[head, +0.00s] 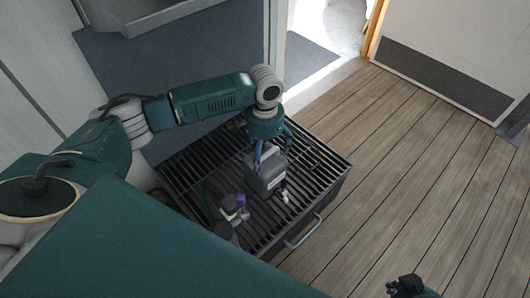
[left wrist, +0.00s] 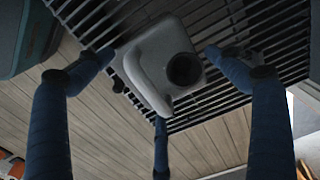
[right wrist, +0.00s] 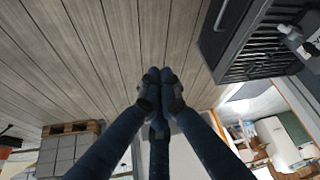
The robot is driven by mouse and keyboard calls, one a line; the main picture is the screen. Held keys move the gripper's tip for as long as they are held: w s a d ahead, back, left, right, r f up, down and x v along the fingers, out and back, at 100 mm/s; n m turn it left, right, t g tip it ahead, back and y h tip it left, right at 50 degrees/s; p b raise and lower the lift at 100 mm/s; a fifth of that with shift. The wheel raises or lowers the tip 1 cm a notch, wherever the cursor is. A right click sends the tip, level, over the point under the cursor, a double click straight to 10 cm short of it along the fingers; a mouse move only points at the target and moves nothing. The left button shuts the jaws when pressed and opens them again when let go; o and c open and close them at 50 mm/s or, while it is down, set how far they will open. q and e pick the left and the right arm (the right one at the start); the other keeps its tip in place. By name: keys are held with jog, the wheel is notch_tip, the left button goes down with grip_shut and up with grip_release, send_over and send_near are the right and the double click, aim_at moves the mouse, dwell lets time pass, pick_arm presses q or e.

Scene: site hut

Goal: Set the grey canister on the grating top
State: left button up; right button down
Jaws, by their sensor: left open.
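The grey canister (head: 264,182) stands on the slatted grating top (head: 325,158), near its front edge as far as I can tell. In the left wrist view the canister (left wrist: 150,62) shows a dark round opening or cap, with the grating bars (left wrist: 85,18) around it. My left gripper (head: 270,153) is right above the canister. Its three fingers are spread around the canister in the left wrist view (left wrist: 160,85), apart from one another. My right gripper (head: 408,286) is low at the right; its fingers are together and empty in the right wrist view (right wrist: 160,82).
Small bottles (head: 231,207), one with a purple part, stand on the grating left of the canister. A small white item (head: 284,196) is beside it. A handle (head: 302,231) sticks out from the front. The plank floor (head: 420,160) at right is clear.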

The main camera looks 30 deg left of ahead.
pick_arm(q)
notch_tip(320, 180, up, 3)
jog(key=shift+p, duration=0.55)
pick_arm(e)
jog(key=s+d+r+g+p, duration=0.1)
jog(key=s+g+p, duration=0.1)
jog(key=s, duration=0.2)
pick_arm(q)
notch_tip(320, 180, up, 9)
jog(key=shift+p, duration=0.4)
pick_arm(e)
jog(key=x, duration=0.4)
jog(key=shift+s+f, duration=0.15)
jog(key=shift+f, duration=0.3)
